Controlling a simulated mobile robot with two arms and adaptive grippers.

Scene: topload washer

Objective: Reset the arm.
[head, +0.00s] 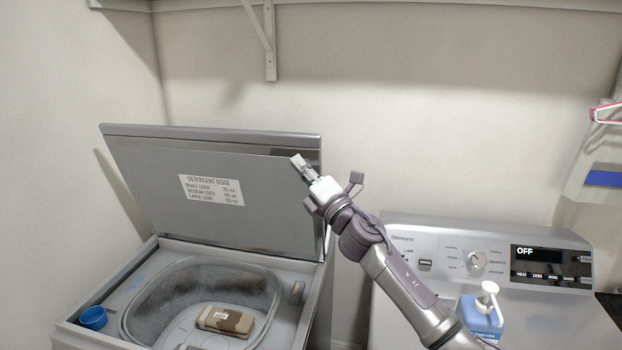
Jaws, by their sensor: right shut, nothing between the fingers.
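My right arm reaches up from the bottom right in the head view. Its gripper (301,166) is shut and empty, in front of the right part of the raised washer lid (150,190). I cannot tell whether it touches the lid. The lid stands open, leaning back, with a detergent dose label on its inner face. The topload washer (75,332) is open below it. My left gripper is not in view.
A brown and white patterned item (226,320) lies in the washer opening. A blue cup (93,317) stands at the washer's front left. A second machine (412,235) with a panel reading OFF stands at right, with a blue pump bottle (480,316) before it. A shelf bracket (269,45) hangs above.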

